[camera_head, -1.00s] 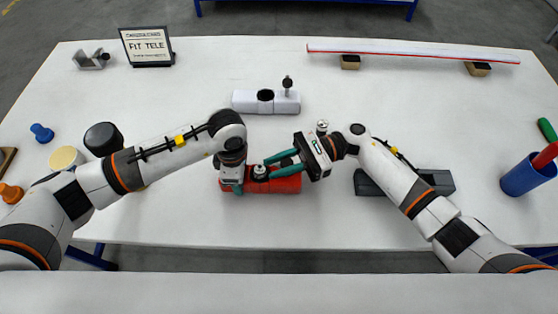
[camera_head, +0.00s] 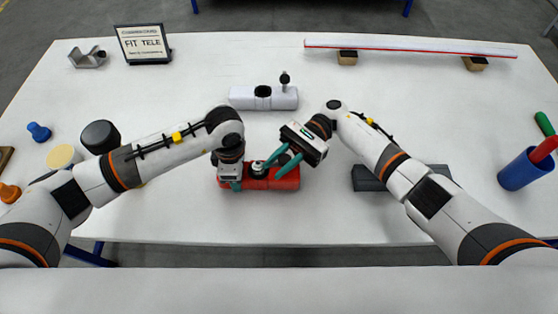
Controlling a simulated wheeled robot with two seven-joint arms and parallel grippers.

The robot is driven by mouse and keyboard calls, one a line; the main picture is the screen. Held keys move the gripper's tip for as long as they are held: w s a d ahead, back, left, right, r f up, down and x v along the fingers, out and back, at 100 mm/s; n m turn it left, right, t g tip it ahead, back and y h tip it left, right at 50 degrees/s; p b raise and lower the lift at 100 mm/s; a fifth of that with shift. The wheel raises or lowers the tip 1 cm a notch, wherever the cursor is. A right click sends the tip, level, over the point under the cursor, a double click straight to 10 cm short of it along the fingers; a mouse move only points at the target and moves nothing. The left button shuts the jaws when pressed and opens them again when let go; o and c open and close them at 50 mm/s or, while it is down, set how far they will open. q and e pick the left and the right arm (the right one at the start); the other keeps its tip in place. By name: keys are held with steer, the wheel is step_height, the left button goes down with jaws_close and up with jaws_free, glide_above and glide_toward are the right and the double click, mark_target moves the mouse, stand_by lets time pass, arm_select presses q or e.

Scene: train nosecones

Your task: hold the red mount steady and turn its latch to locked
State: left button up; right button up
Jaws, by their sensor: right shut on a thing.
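The red mount (camera_head: 286,183) lies on the white table in front of me, in the middle. Its latch, a dark knob with a light top (camera_head: 258,169), stands on the mount's upper side. My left gripper (camera_head: 232,184) points down at the mount's left end, a teal finger against its front; the arm hides how its jaws stand. My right gripper (camera_head: 271,167) reaches in from the upper right. Its teal fingers are shut on the latch and partly cover it.
A white mount (camera_head: 276,98) with an upright pin stands behind. A dark grey block (camera_head: 368,178) lies right, partly under my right arm. A blue cup (camera_head: 526,170) stands far right, a sign (camera_head: 144,44) at back left. The table between is mostly clear.

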arm_select(q)
steer(key=shift+d, duration=0.1)
arm_select(e)
steer(key=shift+f, duration=0.1)
steer(key=o, duration=1)
steer(key=shift+d, duration=0.1)
steer(key=v, duration=0.7)
steer(key=shift+w, duration=0.2)
steer(key=shift+d, duration=0.15)
arm_select(q)
steer(key=o, duration=1.2)
steer(key=shift+c, duration=0.2)
